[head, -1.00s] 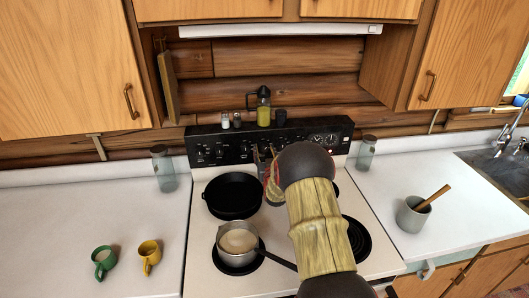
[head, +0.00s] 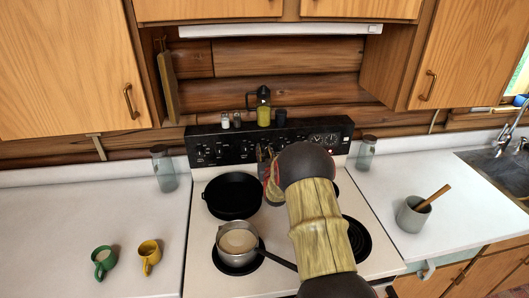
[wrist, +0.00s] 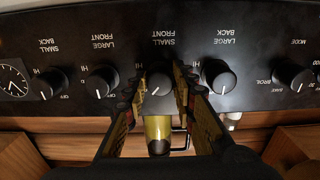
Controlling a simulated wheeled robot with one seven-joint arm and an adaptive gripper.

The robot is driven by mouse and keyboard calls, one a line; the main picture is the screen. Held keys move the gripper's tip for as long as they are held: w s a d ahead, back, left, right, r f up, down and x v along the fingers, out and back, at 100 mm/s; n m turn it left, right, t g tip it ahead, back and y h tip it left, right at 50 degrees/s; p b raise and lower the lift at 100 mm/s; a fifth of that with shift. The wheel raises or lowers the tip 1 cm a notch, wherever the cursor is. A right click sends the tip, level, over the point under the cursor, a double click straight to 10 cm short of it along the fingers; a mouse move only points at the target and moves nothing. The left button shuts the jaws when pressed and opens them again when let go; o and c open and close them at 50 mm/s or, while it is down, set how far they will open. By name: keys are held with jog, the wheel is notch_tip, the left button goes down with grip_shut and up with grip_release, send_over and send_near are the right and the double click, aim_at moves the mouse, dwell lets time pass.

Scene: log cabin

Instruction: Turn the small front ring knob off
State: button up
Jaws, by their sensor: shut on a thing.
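The small front knob (wrist: 159,84) is black with a white pointer line and sits on the stove's black back panel, under an upside-down "SMALL FRONT" label in the wrist view. Its pointer slants towards the lower left there. My gripper (wrist: 160,79) has one finger on each side of this knob and is shut on it. In the head view my gripper (head: 265,153) is at the middle of the control panel (head: 230,147), and my arm hides part of it. The knob itself cannot be made out there.
Neighbouring knobs, large front (wrist: 102,80) and large back (wrist: 217,76), flank the fingers closely. A black skillet (head: 232,194) and a saucepan (head: 238,255) stand on the left burners. An oil bottle (head: 264,106) and shakers (head: 230,120) stand on top of the panel.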

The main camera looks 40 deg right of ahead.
jog(key=shift+f+n+b, duration=0.1)
jog(key=shift+n+b, duration=0.2)
jog(key=shift+b, duration=0.15)
jog(key=n+b, duration=0.3)
jog(key=b, duration=0.1)
jog(key=shift+f+n, duration=0.1)
jog(key=shift+n, duration=0.2)
jog(key=n+b, duration=0.3)
jog(key=shift+n+b, duration=0.3)
jog(key=shift+b, duration=0.1)
jog(key=shift+r, duration=0.25)
jog(key=o, duration=1.2)
jog(key=shift+c, duration=0.2)
jog(key=v, duration=1.2)
jog(key=shift+d, duration=0.15)
